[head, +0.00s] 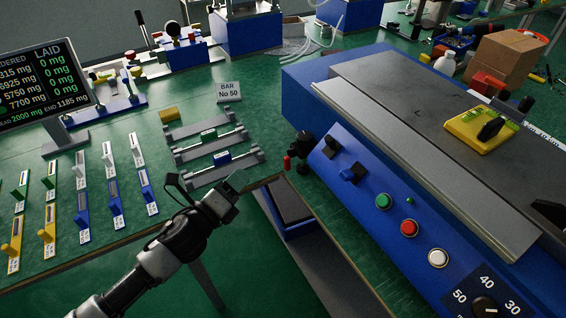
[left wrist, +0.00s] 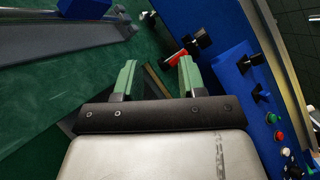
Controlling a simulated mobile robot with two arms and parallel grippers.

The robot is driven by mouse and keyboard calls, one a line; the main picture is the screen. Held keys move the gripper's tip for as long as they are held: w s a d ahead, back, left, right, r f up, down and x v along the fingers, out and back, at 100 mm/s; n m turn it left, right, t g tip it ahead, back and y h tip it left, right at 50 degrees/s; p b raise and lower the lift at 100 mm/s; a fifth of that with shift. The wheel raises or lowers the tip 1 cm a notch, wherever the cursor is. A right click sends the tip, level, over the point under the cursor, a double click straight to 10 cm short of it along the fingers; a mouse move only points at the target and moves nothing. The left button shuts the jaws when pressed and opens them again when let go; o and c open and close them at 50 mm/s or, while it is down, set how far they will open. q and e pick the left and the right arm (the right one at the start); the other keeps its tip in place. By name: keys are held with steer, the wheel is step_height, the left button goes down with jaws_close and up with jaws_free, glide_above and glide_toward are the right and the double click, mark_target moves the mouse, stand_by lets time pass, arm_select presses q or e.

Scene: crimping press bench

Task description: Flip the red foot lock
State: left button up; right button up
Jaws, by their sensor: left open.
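The red foot lock (head: 287,162) is a small red lever beside a black foot (head: 303,142) at the near left corner of the blue press. In the left wrist view the red lock (left wrist: 176,57) shows just beyond the fingertips, near the blue press side. My left gripper (head: 235,182) is to the left of and nearer than the lock in the head view, apart from it. In the left wrist view the left gripper (left wrist: 158,70) has its two green fingers spread with nothing between them. My right gripper is not seen.
The blue press (head: 355,200) with its buttons and dial fills the right. A blue pedal-like box with a dark top (head: 290,205) stands below the lock.

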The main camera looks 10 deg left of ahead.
mark_target(285, 162)
arm_select(q)
steer(key=w+d+m+g+h, duration=0.2)
steer(key=d+m, duration=0.1)
steer(key=m, duration=0.2)
steer(key=w+d+m+g+h+p, duration=0.1)
steer(key=w+d+m+g+h, duration=0.1)
steer(key=m, duration=0.3)
steer(key=w+d+m+g+h, duration=0.2)
steer(key=w+d+m, duration=0.1)
steer(key=d+m, duration=0.2)
steer(key=shift+r+m+h, duration=0.15)
steer(key=shift+m+h, duration=0.15)
